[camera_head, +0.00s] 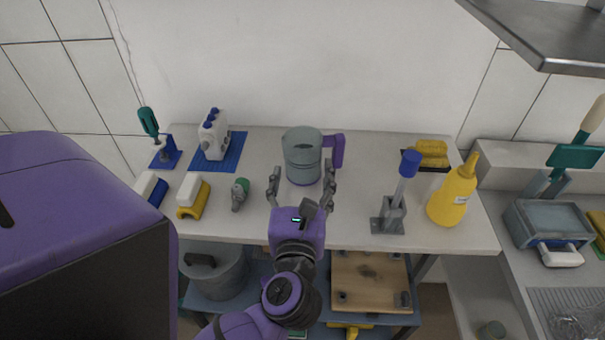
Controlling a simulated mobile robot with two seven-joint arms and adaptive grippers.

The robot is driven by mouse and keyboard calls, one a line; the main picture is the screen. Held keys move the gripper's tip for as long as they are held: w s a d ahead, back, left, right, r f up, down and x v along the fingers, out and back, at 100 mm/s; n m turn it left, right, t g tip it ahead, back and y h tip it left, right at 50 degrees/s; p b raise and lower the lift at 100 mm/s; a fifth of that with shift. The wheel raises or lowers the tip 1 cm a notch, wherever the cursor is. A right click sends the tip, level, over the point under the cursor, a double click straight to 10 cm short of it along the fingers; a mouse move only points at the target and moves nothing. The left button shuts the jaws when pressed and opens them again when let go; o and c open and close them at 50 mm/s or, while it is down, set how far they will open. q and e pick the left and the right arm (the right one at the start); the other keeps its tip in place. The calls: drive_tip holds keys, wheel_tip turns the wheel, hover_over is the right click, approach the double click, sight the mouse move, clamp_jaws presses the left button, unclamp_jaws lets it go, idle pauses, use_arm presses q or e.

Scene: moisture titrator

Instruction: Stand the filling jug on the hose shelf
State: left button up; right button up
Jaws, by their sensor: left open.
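The filling jug (302,152) is a clear grey-blue jug with a purple handle on its right side. It stands upright on the white table (350,218). My left gripper (303,176) is open, with one finger on each side of the jug's lower front. I cannot tell whether the fingers touch it. My right gripper is not in view. No surface is clearly marked as the hose shelf; a grey metal shelf (545,32) hangs at the upper right.
Left on the table are a white device (214,135) on a blue mat, brushes and a small green-capped item (240,192). Right are a blue-topped tool in a grey stand (395,207), a yellow bottle (452,195) and yellow sponges (431,148). A lower shelf holds a wooden board (370,275).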

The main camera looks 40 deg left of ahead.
use_arm(q)
drive_tip(key=shift+v, duration=1.05)
drive_tip(key=shift+b+v, duration=0.5)
drive_tip(key=shift+v, duration=0.45)
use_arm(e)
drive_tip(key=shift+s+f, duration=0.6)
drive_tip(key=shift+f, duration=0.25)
